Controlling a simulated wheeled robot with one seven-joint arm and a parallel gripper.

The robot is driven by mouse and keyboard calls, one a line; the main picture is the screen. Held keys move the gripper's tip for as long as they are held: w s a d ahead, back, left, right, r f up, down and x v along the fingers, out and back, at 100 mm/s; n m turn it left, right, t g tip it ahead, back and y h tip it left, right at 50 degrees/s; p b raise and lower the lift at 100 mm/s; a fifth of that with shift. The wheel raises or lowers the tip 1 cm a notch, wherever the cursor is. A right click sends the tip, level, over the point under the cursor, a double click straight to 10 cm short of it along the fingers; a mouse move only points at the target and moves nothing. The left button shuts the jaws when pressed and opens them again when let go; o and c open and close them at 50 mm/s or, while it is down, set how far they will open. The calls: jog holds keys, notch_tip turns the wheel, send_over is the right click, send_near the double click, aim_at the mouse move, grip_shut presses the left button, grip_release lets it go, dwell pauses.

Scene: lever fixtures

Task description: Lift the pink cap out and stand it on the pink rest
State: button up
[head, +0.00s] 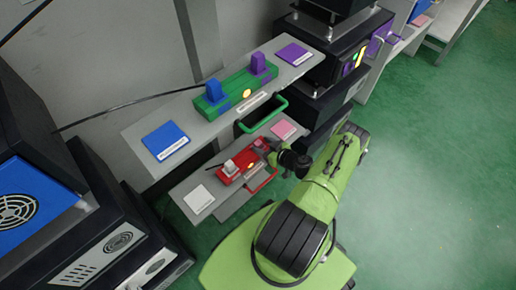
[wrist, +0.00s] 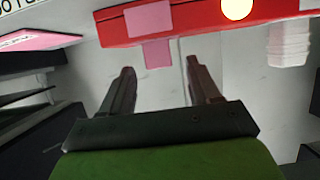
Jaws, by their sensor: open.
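The pink cap (head: 259,144) sits at the right end of a red block (head: 240,167) on the lower shelf. In the wrist view the pink cap (wrist: 158,53) shows below a pink patch on the red block (wrist: 195,22). My gripper (wrist: 158,76) is open and empty, its two fingers either side of the cap's line, with the cap just past the fingertips. In the head view my gripper (head: 272,149) is at the cap, partly hiding it. The pink rest (head: 284,130) is a flat, bare pad right of the block; it also shows in the wrist view (wrist: 38,40).
A white cap (head: 230,166) stands on the same block, with a white pad (head: 199,198) to the left. A red handle (head: 264,181) is in front. Above is an upper shelf (head: 140,140) with a green block (head: 236,90) and green handle (head: 265,115).

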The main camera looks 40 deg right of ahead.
aim_at(258, 142)
jog(key=b+x, duration=0.1)
jog(key=x, duration=0.2)
jog(key=shift+w+f, duration=0.2)
jog(key=shift+w, duration=0.05)
jog(key=shift+r, duration=0.1)
jog(key=c, duration=1)
jog(key=shift+r, duration=0.1)
jog(key=shift+c, duration=0.2)
